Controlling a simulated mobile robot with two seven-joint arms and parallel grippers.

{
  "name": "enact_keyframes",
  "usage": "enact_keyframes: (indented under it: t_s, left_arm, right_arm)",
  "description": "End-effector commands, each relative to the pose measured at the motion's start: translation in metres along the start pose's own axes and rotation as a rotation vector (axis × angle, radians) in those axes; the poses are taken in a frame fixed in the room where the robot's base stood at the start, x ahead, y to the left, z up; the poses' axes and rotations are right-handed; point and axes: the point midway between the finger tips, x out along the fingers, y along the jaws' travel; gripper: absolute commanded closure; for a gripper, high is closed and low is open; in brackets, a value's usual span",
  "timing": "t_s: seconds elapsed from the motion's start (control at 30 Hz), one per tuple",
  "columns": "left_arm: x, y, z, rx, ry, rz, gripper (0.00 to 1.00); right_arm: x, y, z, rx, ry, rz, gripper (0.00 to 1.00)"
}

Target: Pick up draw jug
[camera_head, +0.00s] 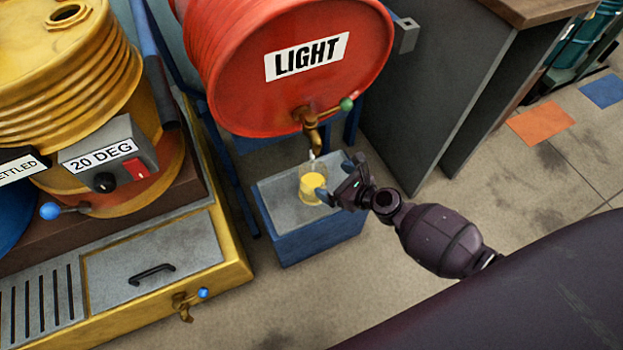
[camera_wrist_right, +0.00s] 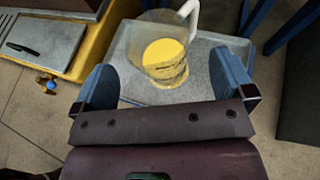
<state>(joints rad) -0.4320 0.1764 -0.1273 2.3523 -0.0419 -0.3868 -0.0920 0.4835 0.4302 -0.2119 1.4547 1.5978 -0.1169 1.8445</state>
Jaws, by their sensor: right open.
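The draw jug (camera_head: 312,188) is a clear jug with yellow oil in it. It stands upright on the grey top of a blue stand (camera_head: 320,237), below the brass tap (camera_head: 311,130) of the red drum. My right gripper (camera_head: 337,176) is at the jug's right side in the head view, with its blue fingers open. In the right wrist view the jug (camera_wrist_right: 164,62) lies ahead between the two spread fingers, with a gap on both sides. Its white handle (camera_wrist_right: 189,17) points to the upper right there. My left gripper is in neither view.
The red drum (camera_head: 290,95) labelled LIGHT lies just above and behind the jug. A yellow drum (camera_head: 65,90) and a yellow-framed tray (camera_head: 238,265) stand to the left. A grey cabinet (camera_head: 425,80) is to the right. Open floor (camera_head: 270,310) lies in front.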

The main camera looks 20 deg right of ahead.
Motion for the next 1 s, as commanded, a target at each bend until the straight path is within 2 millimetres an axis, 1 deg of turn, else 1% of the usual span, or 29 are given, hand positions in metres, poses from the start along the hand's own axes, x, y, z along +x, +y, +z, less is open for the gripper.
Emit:
enact_keyframes:
  t_s: [0.03, 0.1, 0.37, 0.5, 0.7, 0.83, 1.0]
  left_arm:
    - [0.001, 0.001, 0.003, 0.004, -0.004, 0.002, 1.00]
    - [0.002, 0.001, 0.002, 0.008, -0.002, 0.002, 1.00]
    - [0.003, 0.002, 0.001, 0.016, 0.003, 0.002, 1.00]
    - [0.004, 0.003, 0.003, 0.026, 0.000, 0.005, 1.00]
    - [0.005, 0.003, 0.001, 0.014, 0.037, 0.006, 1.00]
    - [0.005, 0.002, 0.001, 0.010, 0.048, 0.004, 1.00]
    - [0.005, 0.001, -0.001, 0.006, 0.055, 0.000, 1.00]
  right_arm:
    - [0.007, 0.001, -0.004, 0.001, 0.005, 0.001, 0.00]
    - [0.015, 0.001, -0.004, 0.001, 0.004, 0.001, 0.00]
    - [0.028, 0.001, -0.003, -0.001, 0.003, 0.001, 0.00]
    - [0.044, 0.003, -0.006, -0.002, 0.005, 0.001, 0.00]
    - [0.068, 0.004, -0.007, -0.001, 0.005, 0.001, 0.00]
    - [0.075, 0.004, -0.005, -0.002, 0.004, 0.001, 0.00]
    - [0.076, 0.004, -0.004, -0.003, 0.002, 0.000, 0.00]
